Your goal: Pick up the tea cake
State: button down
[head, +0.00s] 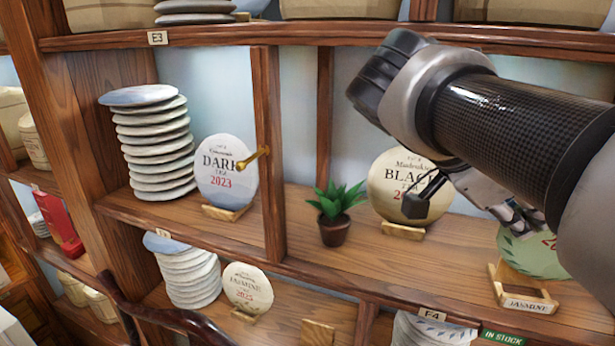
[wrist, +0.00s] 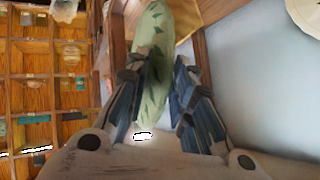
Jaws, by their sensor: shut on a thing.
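The green-and-white tea cake (head: 530,262) with leaf marks and red print is at the right of the head view. It is at a small wooden stand (head: 524,304) labelled JASMINE, and I cannot tell whether it still touches it. My arm hides its upper part. In the wrist view the cake (wrist: 153,45) shows nearly edge-on between the blue-grey fingers of my gripper (wrist: 158,82). My gripper is shut on this cake, and its fingers also show in the head view (head: 512,214) at the cake's top edge.
A potted plant (head: 334,232), a DARK tea cake (head: 222,178) and stacked cakes (head: 155,150) are further left. A shelf board (head: 330,37) runs above.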

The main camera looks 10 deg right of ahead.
jog(key=s+a+r+g+y+p, duration=0.1)
jog(key=s+a+p, duration=0.3)
jog(key=s, duration=0.4)
jog(key=s+a+r+n+g+p, duration=0.1)
jog(key=s+a+p, duration=0.3)
jog(key=s+a, duration=0.2)
jog(key=shift+s+y, duration=0.4)
jog(key=shift+s, duration=0.7)
